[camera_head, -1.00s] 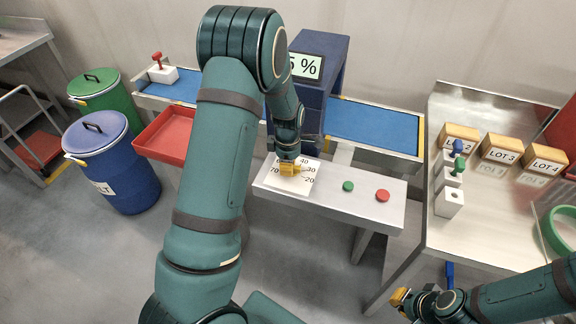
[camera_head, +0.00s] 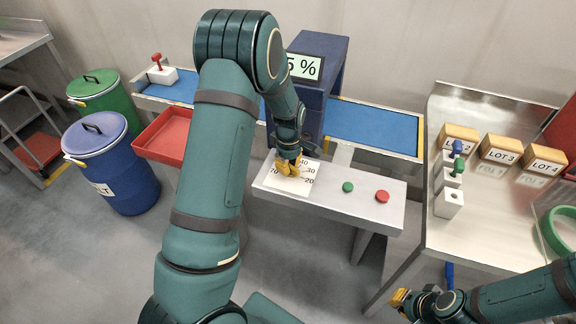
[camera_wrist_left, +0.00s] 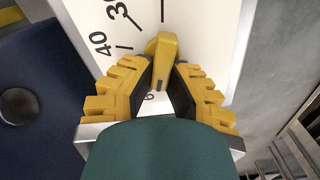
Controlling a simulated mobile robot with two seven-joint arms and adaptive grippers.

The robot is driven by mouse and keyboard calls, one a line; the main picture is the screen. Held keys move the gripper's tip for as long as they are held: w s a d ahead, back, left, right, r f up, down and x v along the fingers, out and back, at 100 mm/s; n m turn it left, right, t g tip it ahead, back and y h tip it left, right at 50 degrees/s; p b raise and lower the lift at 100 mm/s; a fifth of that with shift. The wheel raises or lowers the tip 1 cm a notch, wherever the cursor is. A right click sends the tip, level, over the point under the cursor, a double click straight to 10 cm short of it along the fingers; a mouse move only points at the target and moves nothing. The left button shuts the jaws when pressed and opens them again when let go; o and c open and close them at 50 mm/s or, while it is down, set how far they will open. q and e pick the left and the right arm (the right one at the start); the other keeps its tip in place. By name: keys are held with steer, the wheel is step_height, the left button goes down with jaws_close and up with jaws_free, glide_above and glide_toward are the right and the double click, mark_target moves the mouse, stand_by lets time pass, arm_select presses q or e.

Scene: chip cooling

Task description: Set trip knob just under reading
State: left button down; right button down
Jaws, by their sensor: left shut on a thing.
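The trip knob (camera_wrist_left: 162,50) is a yellow lever on a white dial plate (camera_wrist_left: 210,30) with black marks. In the left wrist view its end shows between my finger pads. My left gripper (camera_head: 287,167) is over the dial and shut on the knob (camera_wrist_left: 160,75).
A green button (camera_head: 347,187) and a red button (camera_head: 382,196) sit right of the dial on the same panel (camera_head: 330,205). A steel table (camera_head: 500,230) with lot boxes stands at the right. A red tray (camera_head: 165,135) and a blue drum (camera_head: 112,170) are at the left.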

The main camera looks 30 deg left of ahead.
arm_select(q)
steer(key=m, duration=0.6)
steer(key=shift+w+d+f+m+b, duration=0.1)
steer(key=shift+w+d+m+b, duration=0.05)
steer(key=shift+w+m+b, duration=0.15)
steer(key=m, duration=0.3)
steer(key=shift+w+d+m, duration=0.15)
steer(key=shift+d+m, duration=0.05)
steer(key=shift+m, duration=0.1)
steer(key=m, duration=0.3)
steer(key=shift+d+m+b, duration=0.2)
steer(key=shift+m+b, duration=0.1)
steer(key=shift+b, duration=0.1)
steer(key=m, duration=0.6)
steer(key=shift+d, duration=0.4)
steer(key=m, duration=0.6)
steer(key=shift+d, duration=0.3)
steer(key=c, duration=0.9)
jaws_free()
steer(key=shift+c, duration=0.2)
